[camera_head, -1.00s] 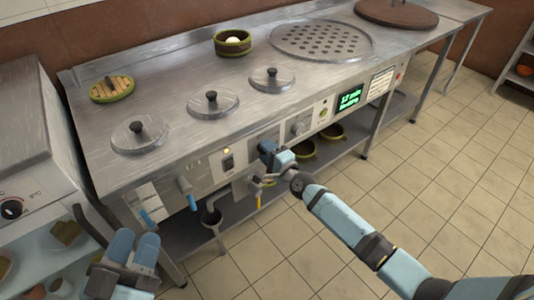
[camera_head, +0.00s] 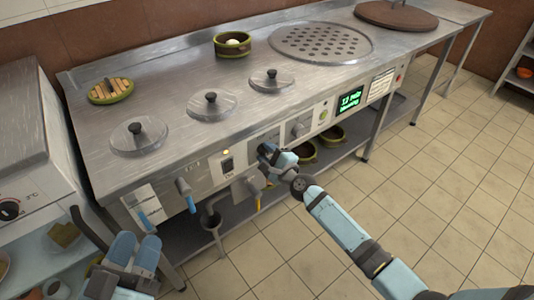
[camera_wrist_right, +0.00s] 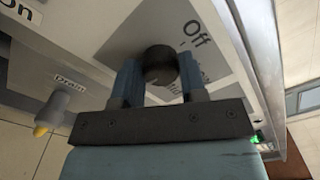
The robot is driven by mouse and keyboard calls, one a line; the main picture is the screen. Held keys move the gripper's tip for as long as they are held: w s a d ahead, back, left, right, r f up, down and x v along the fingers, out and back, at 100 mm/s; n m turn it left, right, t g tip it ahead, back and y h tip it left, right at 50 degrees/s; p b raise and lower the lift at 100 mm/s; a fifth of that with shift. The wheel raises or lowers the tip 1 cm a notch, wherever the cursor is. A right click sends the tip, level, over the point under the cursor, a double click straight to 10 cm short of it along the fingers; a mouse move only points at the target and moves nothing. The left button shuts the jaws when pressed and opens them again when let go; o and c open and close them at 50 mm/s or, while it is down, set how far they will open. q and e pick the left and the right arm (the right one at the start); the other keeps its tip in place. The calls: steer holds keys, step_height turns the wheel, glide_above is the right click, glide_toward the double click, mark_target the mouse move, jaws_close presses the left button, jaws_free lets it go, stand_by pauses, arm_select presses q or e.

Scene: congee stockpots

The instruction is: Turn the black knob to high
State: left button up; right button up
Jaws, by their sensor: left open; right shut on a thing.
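The black knob (camera_wrist_right: 159,65) shows in the right wrist view on a grey panel marked "Off". The other markings around it are partly covered or hard to read. My right gripper (camera_wrist_right: 160,78) has one finger on each side of the knob and is shut on it. My left gripper (camera_head: 137,250) is open and empty at the lower left, away from the knob.
A grey drain handle with a yellow tip (camera_wrist_right: 52,112) is beside the knob panel. Several lidded pots, such as this one (camera_head: 212,103), are set in the steel counter (camera_head: 170,75).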

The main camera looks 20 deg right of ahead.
steer(key=o, duration=0.9)
steer(key=p+v, duration=0.1)
steer(key=v, duration=1.3)
steer(key=shift+w, duration=0.1)
